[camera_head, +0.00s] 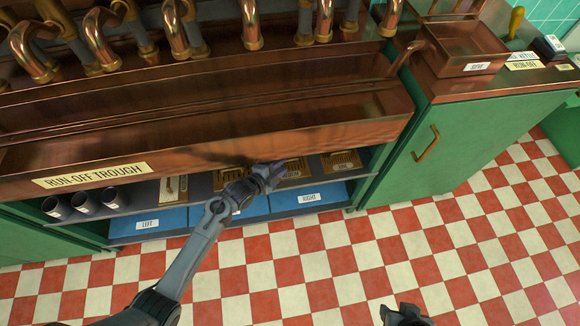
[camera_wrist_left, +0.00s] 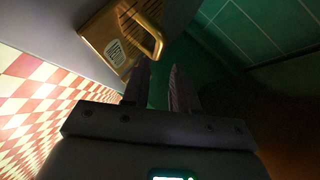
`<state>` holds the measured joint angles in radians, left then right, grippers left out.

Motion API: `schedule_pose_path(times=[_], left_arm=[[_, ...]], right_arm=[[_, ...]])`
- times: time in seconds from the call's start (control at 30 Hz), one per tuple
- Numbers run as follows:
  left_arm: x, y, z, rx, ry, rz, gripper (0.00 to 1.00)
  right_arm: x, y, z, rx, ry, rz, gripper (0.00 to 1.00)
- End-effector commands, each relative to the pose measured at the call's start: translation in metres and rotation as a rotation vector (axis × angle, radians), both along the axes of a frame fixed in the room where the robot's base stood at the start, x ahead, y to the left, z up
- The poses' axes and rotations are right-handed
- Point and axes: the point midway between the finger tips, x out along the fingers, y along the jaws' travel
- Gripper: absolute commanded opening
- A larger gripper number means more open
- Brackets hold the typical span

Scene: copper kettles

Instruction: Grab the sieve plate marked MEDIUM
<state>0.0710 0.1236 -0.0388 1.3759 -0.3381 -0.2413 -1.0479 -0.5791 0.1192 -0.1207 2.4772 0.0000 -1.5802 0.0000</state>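The sieve plate with a label that seems to read MEDIUM (camera_head: 293,169) lies on the dark shelf under the run-off trough. My left gripper (camera_head: 275,170) is at the shelf's front, just left of this plate in the head view, and partly covers that area. In the left wrist view my left gripper (camera_wrist_left: 160,84) has its two fingers apart with nothing between them. A brass slotted plate (camera_wrist_left: 122,36) with a raised handle and pale label is beyond the fingertips; its label is unreadable. My right gripper (camera_head: 404,315) is partly in view at the bottom edge; its fingers are unclear.
Other sieve plates lie left (camera_head: 230,178) and right (camera_head: 341,161) on the shelf. Blue trays (camera_head: 308,197) sit below. The copper run-off trough (camera_head: 240,145) overhangs the shelf. A green cabinet (camera_head: 455,150) stands right. The checkered floor (camera_head: 300,265) in front is clear.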

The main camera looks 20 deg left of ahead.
Motion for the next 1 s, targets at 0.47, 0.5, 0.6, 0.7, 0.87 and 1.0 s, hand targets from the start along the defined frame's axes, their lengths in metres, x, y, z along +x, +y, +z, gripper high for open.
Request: schedule_pose_path(times=[0.47, 0.5, 0.6, 0.7, 0.87, 1.0], left_arm=[[0.035, -0.014, -0.022, -0.002, 0.0, 0.002, 0.28], [0.039, -0.015, -0.023, -0.002, 0.0, 0.002, 0.28], [0.045, -0.018, -0.025, -0.002, 0.001, 0.002, 0.28], [0.047, -0.018, -0.024, 0.0, 0.001, 0.001, 0.28], [0.047, -0.018, -0.024, 0.0, 0.001, 0.001, 0.28], [0.046, -0.018, -0.024, 0.0, 0.001, 0.001, 0.11]], right_arm=[[0.0, -0.001, -0.035, -0.005, -0.003, 0.003, 0.43], [0.0, -0.001, -0.037, -0.005, -0.003, 0.003, 0.43], [0.0, -0.001, -0.04, -0.005, -0.003, 0.003, 0.43], [0.0, -0.001, -0.04, -0.003, -0.003, 0.002, 0.43], [0.0, 0.0, -0.039, -0.001, -0.002, 0.0, 0.43], [0.0, 0.0, -0.039, 0.003, -0.002, -0.002, 0.43]])
